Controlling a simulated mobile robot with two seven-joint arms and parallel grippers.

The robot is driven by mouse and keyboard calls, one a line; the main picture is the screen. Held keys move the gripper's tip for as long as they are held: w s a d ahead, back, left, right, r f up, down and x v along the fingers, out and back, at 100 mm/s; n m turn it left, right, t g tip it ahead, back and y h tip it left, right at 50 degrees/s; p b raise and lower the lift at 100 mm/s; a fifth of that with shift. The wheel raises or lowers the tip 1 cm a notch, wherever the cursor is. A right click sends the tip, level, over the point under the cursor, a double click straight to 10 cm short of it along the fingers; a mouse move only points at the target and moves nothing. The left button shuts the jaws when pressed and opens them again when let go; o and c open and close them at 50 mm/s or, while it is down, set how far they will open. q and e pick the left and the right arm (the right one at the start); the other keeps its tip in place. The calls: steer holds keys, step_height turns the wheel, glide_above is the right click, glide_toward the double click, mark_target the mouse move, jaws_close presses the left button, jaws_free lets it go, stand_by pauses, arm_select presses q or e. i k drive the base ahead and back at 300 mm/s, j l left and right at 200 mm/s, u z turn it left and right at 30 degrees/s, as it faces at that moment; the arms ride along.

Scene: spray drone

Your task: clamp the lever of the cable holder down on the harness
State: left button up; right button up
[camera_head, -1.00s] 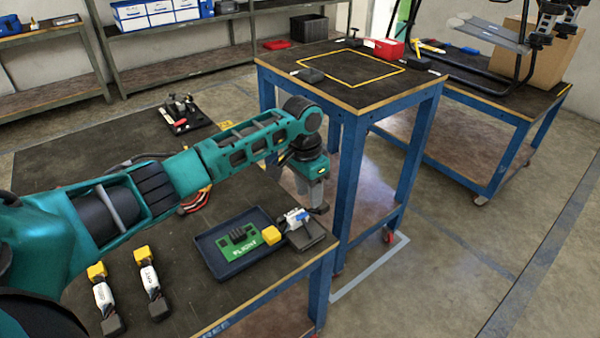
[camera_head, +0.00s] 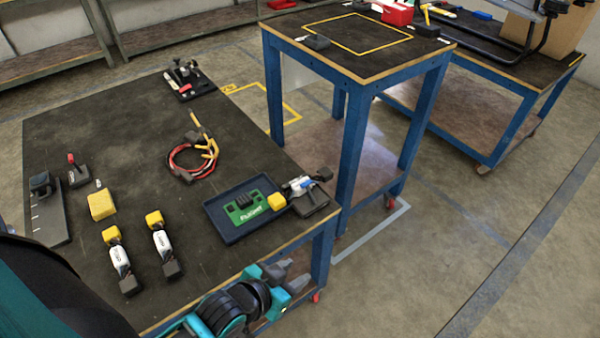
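The harness (camera_head: 188,170), red and black wires with yellow ends, lies coiled on the dark tabletop (camera_head: 130,130). A black plate with upright metal parts and a small red piece (camera_head: 190,82) stands at the table's far edge. A small black block with a red-tipped upright (camera_head: 76,172) stands at the left. I cannot tell for sure which is the cable holder, nor the lever's position. The harness lies apart from both. My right gripper is out of view.
A dark blue tray (camera_head: 225,234) with a green board (camera_head: 246,207) and yellow block lies at the front right. A device (camera_head: 304,190) sits beside it. Two white-bodied connectors (camera_head: 120,262), a yellow box (camera_head: 101,205) and a black stand (camera_head: 45,215) are at left.

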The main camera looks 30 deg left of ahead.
mark_target(306, 184)
steer(key=u, duration=1.35)
steer(key=l+u, duration=0.1)
steer(key=u, duration=0.35)
steer(key=l+u, duration=0.15)
steer(key=u, duration=0.35)
steer(key=l+u, duration=0.2)
steer(key=u, duration=0.25)
steer(key=l+u, duration=0.45)
steer(key=u, duration=0.25)
steer(key=k+l+u, duration=0.15)
steer(key=u, duration=0.2)
steer(key=k+l+u, duration=0.25)
steer(key=u, duration=0.15)
steer(key=k+l+u, duration=0.65)
steer(key=k, duration=0.15)
steer(key=k+l+u, duration=0.15)
steer(key=k, duration=0.2)
